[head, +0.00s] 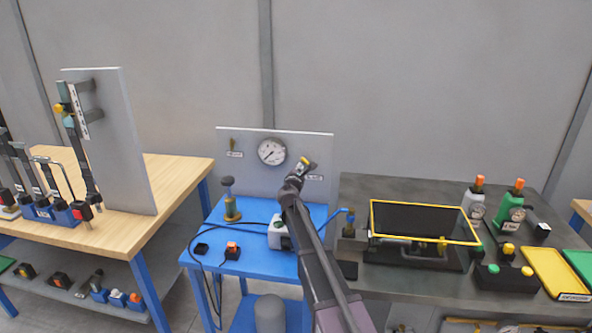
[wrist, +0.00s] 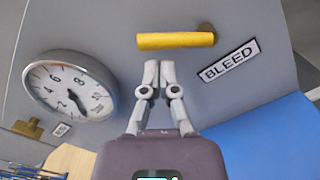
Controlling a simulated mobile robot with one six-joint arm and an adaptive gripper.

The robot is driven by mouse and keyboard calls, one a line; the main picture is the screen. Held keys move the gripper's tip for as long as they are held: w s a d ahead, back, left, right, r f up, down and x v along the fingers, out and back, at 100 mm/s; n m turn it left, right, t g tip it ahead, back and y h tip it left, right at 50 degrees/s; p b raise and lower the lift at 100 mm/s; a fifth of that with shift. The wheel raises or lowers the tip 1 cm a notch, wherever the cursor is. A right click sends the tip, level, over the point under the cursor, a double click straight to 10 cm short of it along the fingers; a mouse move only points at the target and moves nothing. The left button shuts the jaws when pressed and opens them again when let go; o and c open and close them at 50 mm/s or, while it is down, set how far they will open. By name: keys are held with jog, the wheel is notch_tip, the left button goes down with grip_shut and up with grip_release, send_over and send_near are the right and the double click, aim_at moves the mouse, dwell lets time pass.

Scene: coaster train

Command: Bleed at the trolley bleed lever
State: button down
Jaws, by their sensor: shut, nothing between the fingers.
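The trolley (head: 268,208) is blue with a grey upright panel (head: 247,183). The yellow bleed lever (wrist: 175,40) lies about horizontal on that panel in the wrist view, left of and above the BLEED label (wrist: 229,61). My gripper (wrist: 152,68) is shut and empty, its fingertips together just below the lever in that view. I cannot tell whether they touch it. In the head view my gripper (head: 301,172) is at the panel's right side, and the lever (head: 305,160) shows partly beside it.
A round gauge (head: 271,151), also large in the wrist view (wrist: 70,86), is on the panel left of the lever. Benches flank the trolley.

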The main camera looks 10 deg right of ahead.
jog(key=shift+a+r, duration=0.2)
dwell(0.6)
